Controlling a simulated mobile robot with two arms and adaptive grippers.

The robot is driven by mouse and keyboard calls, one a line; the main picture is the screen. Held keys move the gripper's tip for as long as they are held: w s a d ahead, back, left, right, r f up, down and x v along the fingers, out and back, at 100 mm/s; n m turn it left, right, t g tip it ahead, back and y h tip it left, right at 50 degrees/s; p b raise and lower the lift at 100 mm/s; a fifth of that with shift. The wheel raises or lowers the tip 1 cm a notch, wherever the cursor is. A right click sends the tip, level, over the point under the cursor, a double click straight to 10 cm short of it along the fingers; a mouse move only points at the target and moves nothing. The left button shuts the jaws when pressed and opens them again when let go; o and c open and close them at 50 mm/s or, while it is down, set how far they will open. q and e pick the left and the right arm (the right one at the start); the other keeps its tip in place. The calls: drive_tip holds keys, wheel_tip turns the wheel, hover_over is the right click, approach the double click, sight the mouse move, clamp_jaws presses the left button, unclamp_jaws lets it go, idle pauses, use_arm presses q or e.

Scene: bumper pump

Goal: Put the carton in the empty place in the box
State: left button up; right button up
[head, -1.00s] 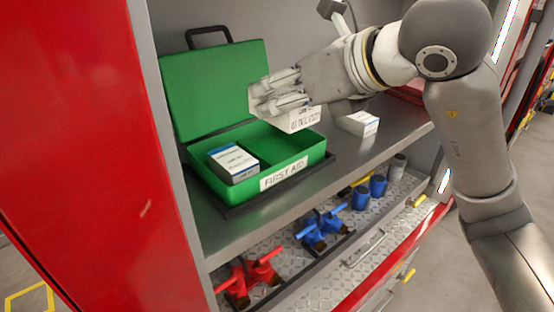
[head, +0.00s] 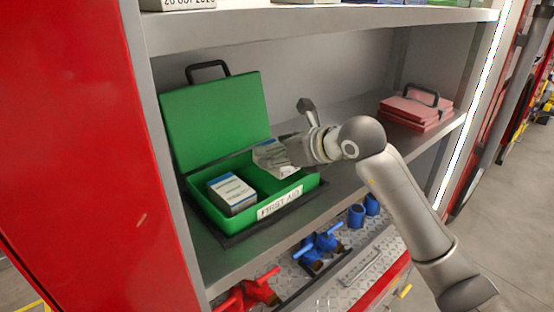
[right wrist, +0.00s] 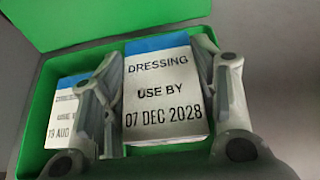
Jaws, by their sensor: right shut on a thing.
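The green first aid box (head: 279,208) stands open on the shelf, its lid (head: 215,120) raised at the back. A white and blue carton (head: 232,192) sits in its left part. My right gripper (head: 283,154) is shut on another carton (head: 267,157), over the right part near the back wall. In the right wrist view the held carton (right wrist: 163,90) reads "DRESSING USE BY 07 DEC 2028", with a finger on each side. The seated carton (right wrist: 68,112) is left of it. Green floor shows below the held carton; its exact height is unclear. My left gripper is not in view.
A red case (head: 416,110) lies farther right on the shelf. Blue fittings (head: 320,248) and red fittings (head: 250,292) lie in the drawer below. An upper shelf (head: 330,22) with items runs above the box.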

drive_tip(key=f+p, duration=0.2)
drive_tip(key=f, duration=0.1)
drive_tip(key=shift+w, duration=0.35)
drive_tip(key=shift+f, duration=0.45)
drive_tip(key=shift+f, duration=0.1)
drive_tip(key=shift+f, duration=0.2)
drive_tip(key=o, duration=0.8)
drive_tip(key=shift+r, duration=0.1)
drive_tip(key=shift+c, duration=0.2)
